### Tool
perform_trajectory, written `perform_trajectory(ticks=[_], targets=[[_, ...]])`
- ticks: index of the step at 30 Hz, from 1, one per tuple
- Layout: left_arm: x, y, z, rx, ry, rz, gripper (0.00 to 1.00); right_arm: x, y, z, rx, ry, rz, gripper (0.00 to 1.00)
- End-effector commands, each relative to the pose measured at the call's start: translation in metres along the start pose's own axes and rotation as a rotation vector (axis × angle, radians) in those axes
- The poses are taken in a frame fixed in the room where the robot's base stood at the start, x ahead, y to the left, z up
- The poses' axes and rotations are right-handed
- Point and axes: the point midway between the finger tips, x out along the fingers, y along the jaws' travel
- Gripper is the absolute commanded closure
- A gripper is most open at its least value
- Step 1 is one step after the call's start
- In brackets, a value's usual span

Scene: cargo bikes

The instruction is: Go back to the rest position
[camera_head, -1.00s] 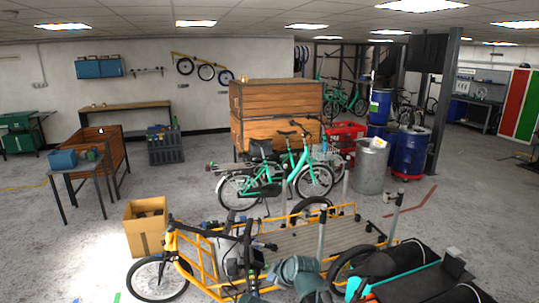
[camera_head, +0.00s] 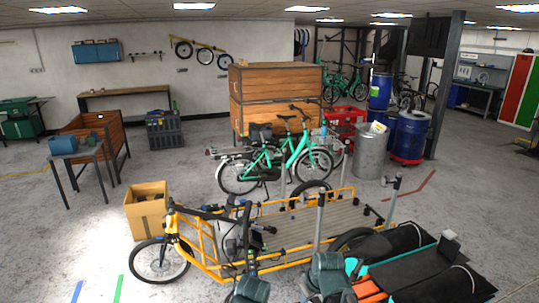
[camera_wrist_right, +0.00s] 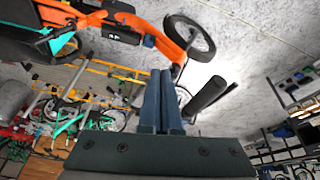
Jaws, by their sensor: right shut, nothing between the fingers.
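My right gripper (camera_wrist_right: 160,75) shows in the right wrist view, its two dark blue fingers pressed together with nothing between them. It points over an orange bike (camera_wrist_right: 163,45) that lies near the top of that view, and it appears apart from it. In the head view my arm links, dull teal, come up at the bottom edge; I cannot make out the right fingertips there. My left gripper's fingers do not show clearly in either view.
A yellow cargo bike (camera_head: 207,247) with a slatted deck (camera_head: 310,222) stands close in front. A black-covered load (camera_head: 425,270) fills the lower right. A cardboard box (camera_head: 147,209) stands left of the bike. A teal bike (camera_head: 270,165) is behind. Floor at left is open.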

Motion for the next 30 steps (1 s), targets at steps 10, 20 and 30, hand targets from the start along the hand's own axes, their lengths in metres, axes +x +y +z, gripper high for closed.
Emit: perform_trajectory(ticks=[10,20,30], targets=[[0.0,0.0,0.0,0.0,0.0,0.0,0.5,-0.026,0.007,0.111,0.545,-0.278,0.081,1.0],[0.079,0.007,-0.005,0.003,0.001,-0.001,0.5,0.053,-0.043,0.124,0.402,-0.323,0.075,1.0],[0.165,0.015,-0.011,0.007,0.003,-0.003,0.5,0.131,-0.106,0.151,0.236,-0.387,0.083,1.0]])
